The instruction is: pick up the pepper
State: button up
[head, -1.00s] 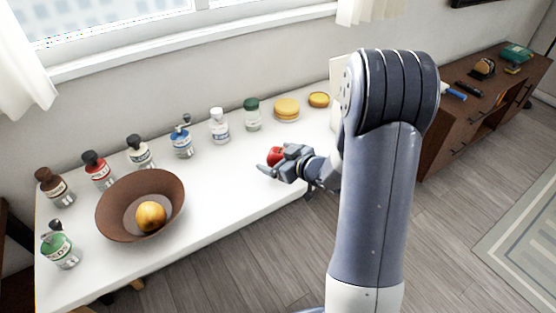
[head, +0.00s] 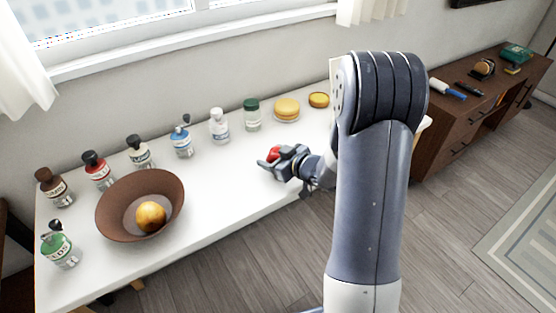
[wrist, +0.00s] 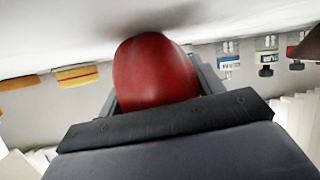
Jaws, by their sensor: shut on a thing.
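The red pepper (wrist: 152,72) fills the middle of the wrist view, between the fingers of my gripper. In the head view a small part of the pepper (head: 273,154) shows between the fingers. My gripper (head: 270,162) is shut on it, over the right part of the white table. Part of the pepper is hidden by the fingers. I cannot tell whether the pepper touches the table top.
A brown bowl (head: 112,222) with an orange fruit (head: 150,216) stands at the left on the white table (head: 225,187). Several jars and grinders line the back, with a yellow cheese-like round (head: 287,110) at the right. Table surface between bowl and gripper is clear.

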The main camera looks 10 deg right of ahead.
jog(key=shift+r, duration=0.1)
notch_tip(320, 180, up, 10)
jog(key=p, duration=0.2)
jog(key=shift+p, duration=0.4)
